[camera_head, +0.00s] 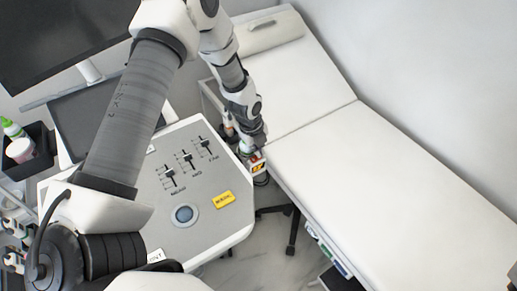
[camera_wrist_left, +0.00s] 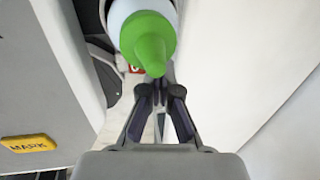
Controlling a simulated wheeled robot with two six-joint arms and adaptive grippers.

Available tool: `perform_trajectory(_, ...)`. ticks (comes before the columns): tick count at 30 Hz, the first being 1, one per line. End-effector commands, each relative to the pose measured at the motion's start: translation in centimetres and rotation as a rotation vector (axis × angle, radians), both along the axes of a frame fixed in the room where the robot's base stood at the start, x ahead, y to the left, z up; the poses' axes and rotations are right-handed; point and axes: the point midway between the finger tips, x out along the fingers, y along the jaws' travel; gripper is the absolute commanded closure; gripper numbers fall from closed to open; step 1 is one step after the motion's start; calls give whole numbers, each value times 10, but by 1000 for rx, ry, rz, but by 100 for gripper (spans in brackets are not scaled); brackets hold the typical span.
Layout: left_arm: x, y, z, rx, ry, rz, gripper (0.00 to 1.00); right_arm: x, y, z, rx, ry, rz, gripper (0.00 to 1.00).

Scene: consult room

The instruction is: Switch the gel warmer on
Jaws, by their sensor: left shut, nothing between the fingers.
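My left gripper (camera_head: 260,181) reaches down past the right edge of the console in the head view. In the left wrist view, its dark fingertips (camera_wrist_left: 161,90) are together with nothing between them. A bottle with a green nozzle (camera_wrist_left: 152,42) stands just beyond the fingertips there, nozzle toward the camera. A small red part (camera_wrist_left: 135,69) shows beside the nozzle, partly covered; I cannot tell whether it is a switch. The gel warmer's body is not clearly visible in either view; the bottle and my arm hide much of that spot. My right gripper is not in view.
The console (camera_head: 218,240) has sliders, a round knob and a yellow MARK button (camera_head: 224,200), which also shows in the left wrist view (camera_wrist_left: 29,144). A white couch (camera_head: 390,190) lies close on the right. A dark bin (camera_head: 37,160) with bottles stands at left.

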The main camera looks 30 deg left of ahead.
Motion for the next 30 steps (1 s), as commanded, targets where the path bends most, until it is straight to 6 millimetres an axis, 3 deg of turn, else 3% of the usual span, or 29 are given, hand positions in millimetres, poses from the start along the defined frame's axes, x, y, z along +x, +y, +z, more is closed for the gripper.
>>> perform_trajectory(7,1,0,-12,37,85,-1,100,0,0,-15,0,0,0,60)
perform_trajectory(30,-15,6,-4,33,84,0,100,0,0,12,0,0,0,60)
